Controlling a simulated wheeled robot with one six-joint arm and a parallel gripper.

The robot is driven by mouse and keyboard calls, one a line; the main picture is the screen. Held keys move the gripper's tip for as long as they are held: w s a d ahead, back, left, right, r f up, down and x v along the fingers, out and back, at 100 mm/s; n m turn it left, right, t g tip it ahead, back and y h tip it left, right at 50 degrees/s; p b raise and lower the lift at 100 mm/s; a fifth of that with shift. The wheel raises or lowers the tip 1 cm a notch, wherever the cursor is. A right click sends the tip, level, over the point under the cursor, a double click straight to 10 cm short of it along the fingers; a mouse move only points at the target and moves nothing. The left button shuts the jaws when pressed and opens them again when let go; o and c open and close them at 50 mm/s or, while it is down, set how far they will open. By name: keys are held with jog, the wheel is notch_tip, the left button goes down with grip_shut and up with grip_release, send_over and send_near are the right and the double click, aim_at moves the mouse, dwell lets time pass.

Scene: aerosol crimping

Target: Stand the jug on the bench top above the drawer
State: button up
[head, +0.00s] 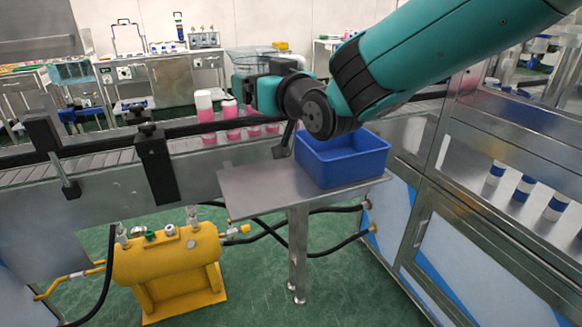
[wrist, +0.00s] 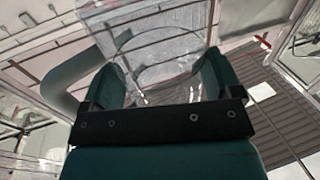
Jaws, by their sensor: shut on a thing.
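My gripper (wrist: 165,72) is shut on a clear, see-through jug (wrist: 150,40), which sits between the two dark green fingers in the wrist view. A thick grey-green curved piece (wrist: 62,82) on the left looks like the jug's handle. In the head view my gripper (head: 243,88) is held out past the conveyor, pointing left and away. I cannot clearly make out the jug there. I cannot tell which bench has the drawer.
A conveyor (head: 105,158) with pink bottles (head: 206,115) crosses below my arm. A blue bin (head: 343,158) stands on a small steel table (head: 258,190). A yellow machine (head: 168,265) stands on the floor. A steel bench (head: 170,75) with equipment stands at the back.

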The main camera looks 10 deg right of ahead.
jog(key=shift+d+f, duration=0.15)
jog(key=shift+f, duration=4.6)
jog(key=shift+d+f, duration=0.1)
jog(key=shift+f, duration=4.65)
jog(key=shift+f, duration=0.15)
jog(key=o, duration=1.9)
jog(key=shift+c, duration=0.2)
jog(key=shift+r+p, duration=0.2)
jog(key=shift+p, duration=0.1)
jog(key=shift+s+d+f+b, duration=0.15)
jog(key=shift+s+f+b, duration=0.05)
jog(key=shift+b, duration=0.25)
jog(key=b+v, duration=0.5)
jog(key=v, duration=0.6)
jog(key=shift+s+d+r+b, duration=0.15)
jog(key=shift+d+r+b, duration=0.1)
jog(key=shift+b, duration=0.15)
